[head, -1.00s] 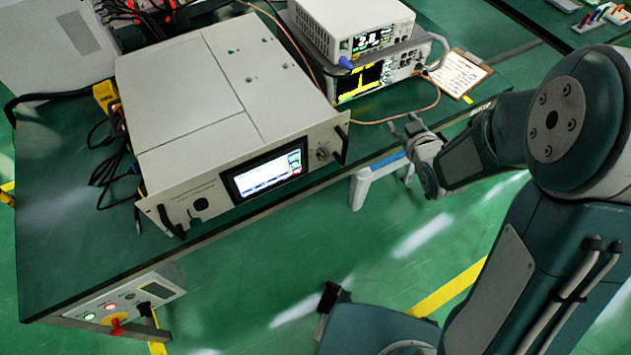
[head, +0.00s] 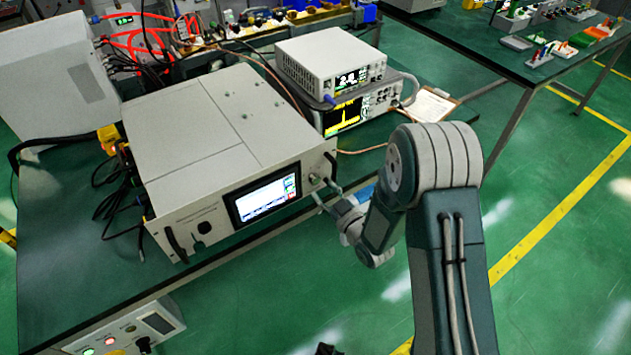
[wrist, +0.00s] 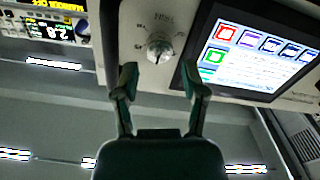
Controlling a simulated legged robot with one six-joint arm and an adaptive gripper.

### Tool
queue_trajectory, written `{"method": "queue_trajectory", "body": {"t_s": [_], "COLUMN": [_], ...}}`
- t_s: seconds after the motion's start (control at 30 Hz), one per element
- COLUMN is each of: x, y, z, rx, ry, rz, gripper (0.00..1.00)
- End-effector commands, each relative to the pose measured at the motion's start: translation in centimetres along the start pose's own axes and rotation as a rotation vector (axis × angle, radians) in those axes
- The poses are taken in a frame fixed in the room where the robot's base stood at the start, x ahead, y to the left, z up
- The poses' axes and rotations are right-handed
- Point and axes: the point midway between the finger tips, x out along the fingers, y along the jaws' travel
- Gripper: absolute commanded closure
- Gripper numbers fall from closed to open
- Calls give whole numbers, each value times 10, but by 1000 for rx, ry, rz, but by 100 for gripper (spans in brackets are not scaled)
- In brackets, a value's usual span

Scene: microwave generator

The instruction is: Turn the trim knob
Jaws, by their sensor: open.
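The trim knob (wrist: 159,47) is a small round silver knob on the front panel of the beige generator box (head: 215,140). In the wrist view it sits beside the lit screen (wrist: 258,50), upside down in this view. In the head view the knob (head: 314,180) shows at the panel's right end. My gripper (wrist: 161,78) is open and empty. Its two fingers point at the panel, one on each side of the line to the knob, with the tips short of it. In the head view my gripper (head: 325,195) is just in front of the knob.
A panel handle (head: 331,168) stands close to the right of the knob. Stacked instruments (head: 345,90) and a clipboard (head: 432,105) are behind on the green bench (head: 60,250). Cables lie left of the box.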

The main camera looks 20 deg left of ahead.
Motion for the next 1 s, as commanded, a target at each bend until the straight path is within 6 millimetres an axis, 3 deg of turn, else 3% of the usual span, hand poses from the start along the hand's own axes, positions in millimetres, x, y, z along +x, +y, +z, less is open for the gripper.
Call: {"method": "queue_trajectory", "body": {"t_s": [0.23, 0.6, 0.63, 0.73, 0.77, 1.0], "x": [36, 44, 44, 44, 44, 45], "y": [0, 1, 1, 1, 1, 0], "z": [0, 0, 0, 0, 0, 0], "rx": [0, 1, 1, 1, 1, 5], "ry": [0, -1, -1, -1, -1, -1], "rz": [-1, 0, 0, 0, 0, 0], "gripper": [44, 44, 49, 93, 100, 100]}}
